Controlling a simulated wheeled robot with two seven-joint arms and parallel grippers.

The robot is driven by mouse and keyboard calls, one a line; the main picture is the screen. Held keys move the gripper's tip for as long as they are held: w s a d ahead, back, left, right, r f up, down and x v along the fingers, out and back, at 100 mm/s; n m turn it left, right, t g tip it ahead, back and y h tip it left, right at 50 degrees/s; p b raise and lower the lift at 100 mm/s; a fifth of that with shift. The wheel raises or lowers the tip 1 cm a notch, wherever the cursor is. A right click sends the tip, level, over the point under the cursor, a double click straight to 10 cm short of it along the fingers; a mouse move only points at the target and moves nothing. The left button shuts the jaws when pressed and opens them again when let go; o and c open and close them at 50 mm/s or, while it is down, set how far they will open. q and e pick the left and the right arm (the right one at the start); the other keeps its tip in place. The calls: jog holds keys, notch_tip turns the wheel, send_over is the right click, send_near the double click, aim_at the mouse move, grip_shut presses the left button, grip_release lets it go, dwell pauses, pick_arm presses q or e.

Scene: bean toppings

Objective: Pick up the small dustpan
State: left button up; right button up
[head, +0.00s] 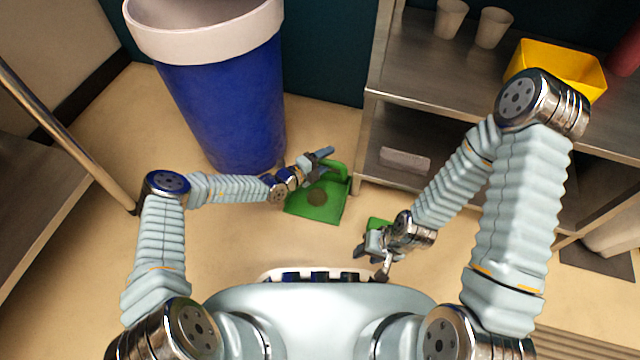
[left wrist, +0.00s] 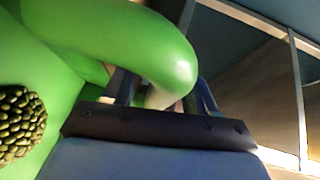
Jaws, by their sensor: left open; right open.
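The green dustpan (head: 328,211) lies on the floor right of the blue bin, with a round dark patch of beans (head: 317,197) on it. My left gripper (head: 325,162) is open at the dustpan's far end. In the left wrist view, the thick green handle (left wrist: 150,40) crosses close in front of my open left fingers (left wrist: 163,95) and partly hides them. I cannot tell whether they touch it. The bean pile (left wrist: 20,122) shows at the left there. My right gripper (head: 372,262) is open and low, apart from the dustpan.
A small green item (head: 378,224) is partly hidden behind my right gripper. The tall blue bin (head: 222,105) stands close behind my left arm. A metal shelf (head: 430,100) at the right bears a yellow container (head: 560,67) and cups (head: 451,18). The floor at left is clear.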

pick_arm(q)
jog(key=shift+c, duration=0.2)
grip_shut()
jog(key=shift+r, duration=0.15)
